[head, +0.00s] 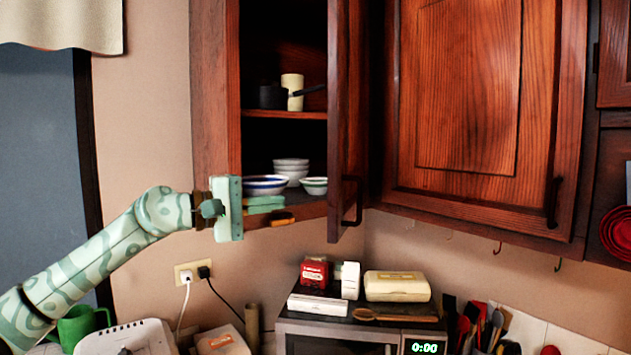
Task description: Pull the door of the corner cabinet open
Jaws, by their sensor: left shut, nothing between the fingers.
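The cabinet (216,90) at the upper middle stands open, with its shelves showing. Its dark red wood door (339,110) is swung out toward me and seen nearly edge-on at the right of the opening. The door's dark bar handle (352,202) is near its lower end. My left gripper (284,204), pale green, comes in from the left with its fingers shut and empty. In the picture it is in front of the lower part of the opening, left of the door and apart from the handle. My right gripper is not in view.
Bowls (291,166) and a dark pan (272,97) sit on the shelves. A closed cabinet door (470,90) with a dark handle (553,203) is at right. Below are a microwave (335,340) with boxes on top, a wall socket (193,271) and utensils.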

